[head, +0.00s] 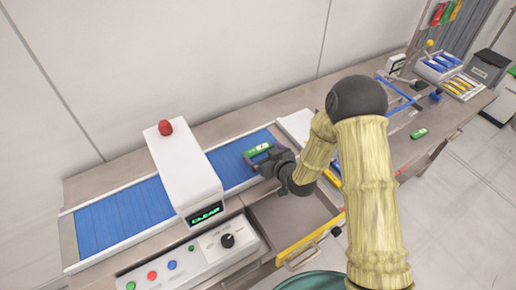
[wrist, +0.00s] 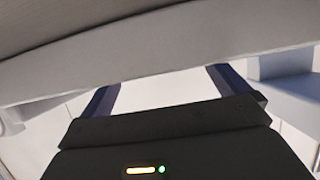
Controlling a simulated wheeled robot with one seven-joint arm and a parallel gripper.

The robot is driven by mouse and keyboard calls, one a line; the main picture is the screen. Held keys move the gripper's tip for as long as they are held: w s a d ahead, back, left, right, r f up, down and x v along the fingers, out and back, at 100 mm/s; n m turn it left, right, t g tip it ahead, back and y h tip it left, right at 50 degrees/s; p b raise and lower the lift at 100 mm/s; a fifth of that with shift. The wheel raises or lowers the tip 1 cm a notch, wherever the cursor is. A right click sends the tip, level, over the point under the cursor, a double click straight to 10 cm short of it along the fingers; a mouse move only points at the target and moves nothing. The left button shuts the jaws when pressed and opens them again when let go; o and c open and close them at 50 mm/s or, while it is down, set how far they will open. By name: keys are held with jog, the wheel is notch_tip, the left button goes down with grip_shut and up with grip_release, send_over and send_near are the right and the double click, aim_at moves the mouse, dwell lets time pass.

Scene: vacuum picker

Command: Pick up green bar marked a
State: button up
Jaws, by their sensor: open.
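A green bar with a pale label (head: 257,150) lies on the blue conveyor belt, right of the white scanner housing. Its letter is too small to read. My gripper (head: 258,160) is at the near side of this bar in the head view, partly covering the space beside it; I cannot tell whether the fingers are around it. Another green bar (head: 419,133) lies on the bench at the right, its marking also unreadable. In the wrist view my gripper's two dark fingers (wrist: 166,88) are spread apart, with no green bar visible between them.
The white scanner housing (head: 184,172) with a red lamp and a "CLEAR" display spans the blue belt (head: 127,210). An open drawer (head: 289,219) is below my gripper. A button panel (head: 190,262) is at the front. Trays of blue and yellow bars (head: 437,66) stand far right.

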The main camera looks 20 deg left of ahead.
jog(key=shift+w+a+f, duration=0.2)
jog(key=shift+w+a, duration=0.05)
jog(key=shift+a, duration=0.05)
jog(key=c, duration=0.9)
jog(key=shift+o, duration=0.2)
jog(key=shift+r, duration=0.15)
notch_tip(320, 180, up, 10)
jog(key=b, duration=0.2)
jog(key=shift+b, duration=0.4)
